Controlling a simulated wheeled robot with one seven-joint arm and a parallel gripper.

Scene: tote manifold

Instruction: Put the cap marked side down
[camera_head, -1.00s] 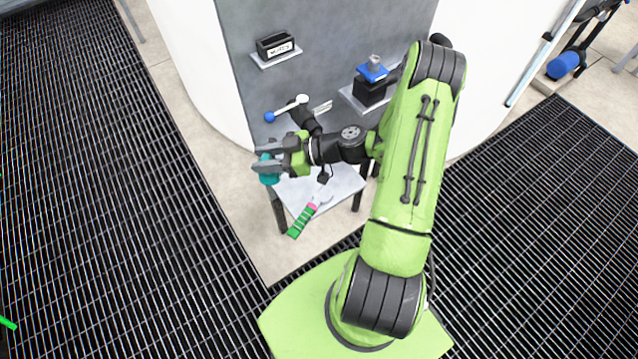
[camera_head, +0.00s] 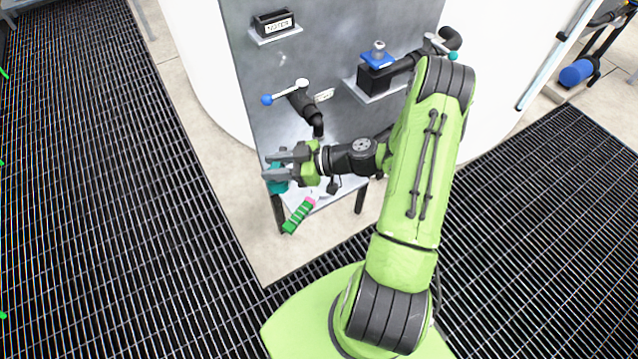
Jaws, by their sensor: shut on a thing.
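My gripper (camera_head: 271,166) is shut on a teal cap (camera_head: 278,187), which hangs below the fingers at the left end of my arm. The fingers cover part of the cap, so its marked side cannot be made out. The cap is over the left edge of a small grey table (camera_head: 326,195); whether it touches the table cannot be told.
A green striped object with a pink band (camera_head: 299,215) lies at the table's front edge. Behind stands a grey panel with a blue-tipped valve (camera_head: 290,93), a labelled black box (camera_head: 275,24) and a shelf holding a blue-topped black block (camera_head: 377,72). Dark grating surrounds the area.

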